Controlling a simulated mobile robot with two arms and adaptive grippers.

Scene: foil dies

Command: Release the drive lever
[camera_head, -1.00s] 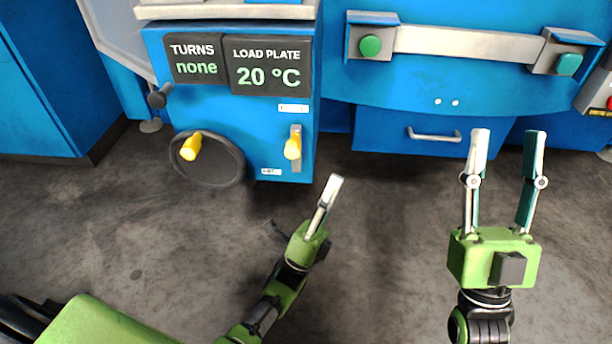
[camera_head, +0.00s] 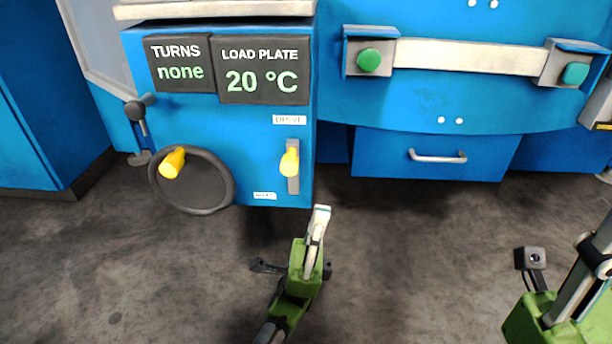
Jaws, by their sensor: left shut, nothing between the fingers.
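The drive lever (camera_head: 289,162) is a yellow knob on an upright grey slot plate, under a small white label that appears to read DRIVE (camera_head: 289,119), on the blue cabinet front. The plate shows above and below the knob. My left gripper (camera_head: 320,214) is shut and empty, its fingertips below and slightly right of the lever, apart from it. My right gripper (camera_head: 592,262) is at the right edge, partly cut off by the frame, so its opening cannot be judged.
A dark handwheel (camera_head: 222,191) with a yellow knob (camera_head: 173,162) is left of the lever. Display panels (camera_head: 262,70) above read TURNS none and LOAD PLATE 20 °C. A black-knobbed lever (camera_head: 135,112) is at the cabinet's left. A drawer handle (camera_head: 437,157) is to the right. The floor in front is clear.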

